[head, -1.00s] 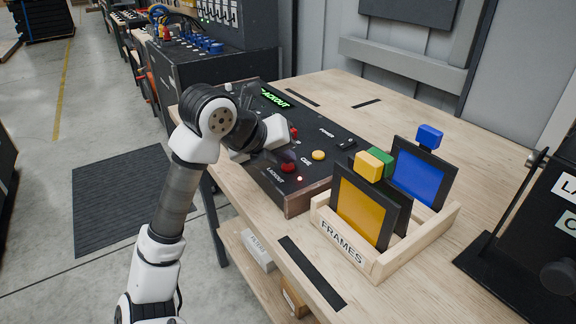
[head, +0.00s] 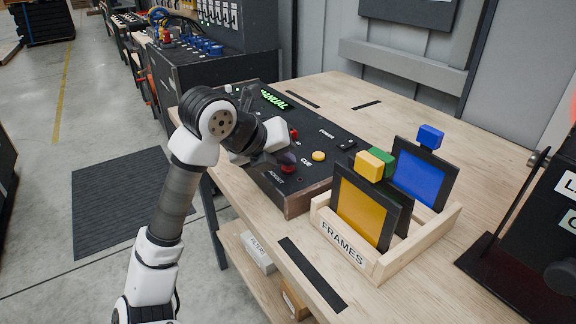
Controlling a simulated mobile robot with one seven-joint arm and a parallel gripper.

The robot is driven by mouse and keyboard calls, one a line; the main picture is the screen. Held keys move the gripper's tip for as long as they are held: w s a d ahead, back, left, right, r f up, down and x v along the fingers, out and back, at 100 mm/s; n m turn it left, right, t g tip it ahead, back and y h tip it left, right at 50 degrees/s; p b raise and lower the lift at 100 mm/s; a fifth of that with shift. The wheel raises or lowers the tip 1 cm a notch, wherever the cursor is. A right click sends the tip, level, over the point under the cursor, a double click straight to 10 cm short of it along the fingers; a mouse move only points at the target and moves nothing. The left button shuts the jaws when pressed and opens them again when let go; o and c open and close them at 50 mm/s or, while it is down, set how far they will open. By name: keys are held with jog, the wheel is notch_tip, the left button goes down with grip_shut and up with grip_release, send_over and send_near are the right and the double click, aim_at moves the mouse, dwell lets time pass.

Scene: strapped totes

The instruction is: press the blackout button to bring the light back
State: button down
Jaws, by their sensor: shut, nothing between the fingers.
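The blackout button (head: 288,169) is a round red button near the front edge of the dark control console (head: 303,200), above a white label. My gripper (head: 277,162) is shut and empty. Its dark fingertips are at the button and cover part of it; I cannot tell exactly how far it is pushed in. A green lit display (head: 273,99) at the back of the console reads "MANUAL", its left end partly hidden by my arm.
A yellow button (head: 319,156) marked CUE sits right of the blackout button. A wooden FRAMES rack (head: 345,246) with coloured frames stands right of the console. A black device (head: 556,215) stands at the far right. Bare table lies behind the rack.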

aim_at(285, 170)
jog(key=shift+r+p, duration=0.3)
jog(key=shift+r, duration=0.35)
jog(key=shift+r+p, duration=1.55)
jog(key=shift+r, duration=1.05)
jog(key=shift+f, duration=0.1)
